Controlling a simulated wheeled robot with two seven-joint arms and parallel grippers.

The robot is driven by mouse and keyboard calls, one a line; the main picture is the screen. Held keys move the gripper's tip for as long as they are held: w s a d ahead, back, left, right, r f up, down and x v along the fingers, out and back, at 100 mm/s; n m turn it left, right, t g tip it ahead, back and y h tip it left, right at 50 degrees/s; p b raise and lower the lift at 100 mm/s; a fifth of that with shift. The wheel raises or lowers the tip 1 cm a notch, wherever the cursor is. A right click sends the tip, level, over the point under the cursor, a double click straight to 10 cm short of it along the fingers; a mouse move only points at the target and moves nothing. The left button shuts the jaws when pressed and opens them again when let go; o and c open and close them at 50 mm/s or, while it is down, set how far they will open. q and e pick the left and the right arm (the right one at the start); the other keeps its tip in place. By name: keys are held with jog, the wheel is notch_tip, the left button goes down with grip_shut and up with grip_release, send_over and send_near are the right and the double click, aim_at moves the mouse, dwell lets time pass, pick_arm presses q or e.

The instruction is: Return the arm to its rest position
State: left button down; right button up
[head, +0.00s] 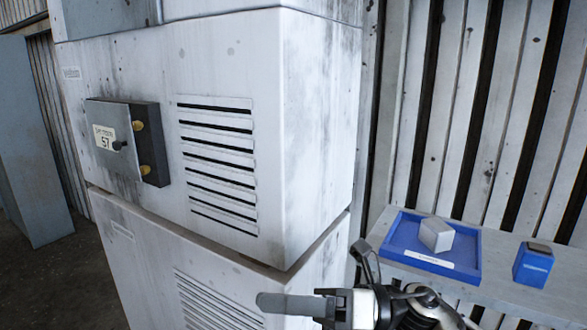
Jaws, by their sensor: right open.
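My right gripper (292,305) is at the bottom middle of the head view, its grey fingers pointing left. It is open, with nothing seen between the fingers, and it shows in front of the lower part of the white blower housing (304,120). I cannot tell the gap to the housing. My right arm comes in from the lower right. My left gripper is not in view.
A small box (152,125) with a labelled front plate and yellow parts juts from the housing's left face. On a shelf (490,293) at right are a blue tray (470,266) holding a pale block (436,235), and a blue container (533,268). A slatted wall stands behind.

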jog(key=w+d+f+m+t+h, duration=0.1)
jog(key=d+f+m+t+h, duration=0.35)
jog(key=m+t, duration=0.75)
jog(key=w+d+f+m+t+h, duration=0.2)
jog(key=d+f+m+t+h, duration=0.25)
jog(key=m, duration=1.25)
jog(key=s+d+f+m+g+h, duration=0.2)
jog(key=s+d+f+m+h, duration=0.1)
jog(key=s+f+m, duration=0.4)
jog(key=s+d+f+m+g+h, duration=0.3)
jog(key=s+f+m, duration=0.3)
jog(key=f, duration=0.7)
jog(key=shift+s+d+m+h, duration=0.35)
jog(key=shift+d+m+h, duration=0.05)
jog(key=shift+m+h, duration=0.45)
